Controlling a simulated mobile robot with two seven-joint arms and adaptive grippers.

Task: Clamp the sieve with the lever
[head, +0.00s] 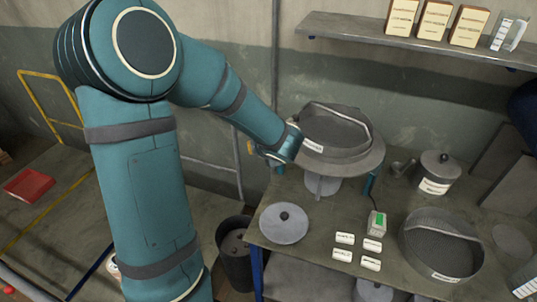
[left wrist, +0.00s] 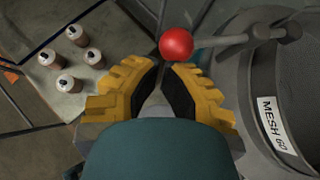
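The round grey sieve (head: 335,130) sits on its stand at the back of the workbench, with a label on its side. In the left wrist view the sieve's wall (left wrist: 255,95) shows at the right, with a MESH 60 label. A lever (left wrist: 240,40) with a red ball knob (left wrist: 176,43) reaches out leftward from it. My left gripper (head: 262,152) is beside the sieve's left side. Its yellow fingers (left wrist: 162,70) have their tips almost together, just short of the red knob, with nothing seen between them. My right gripper is not in view.
The workbench (head: 320,215) holds a second sieve (head: 440,250), a grey lid (head: 284,223), a lidded pot (head: 436,172), several small labelled blocks (head: 371,245) and a device with a green face (head: 377,222). A shelf (head: 400,40) with boxes hangs above. A dark bin (head: 235,255) stands left of the bench.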

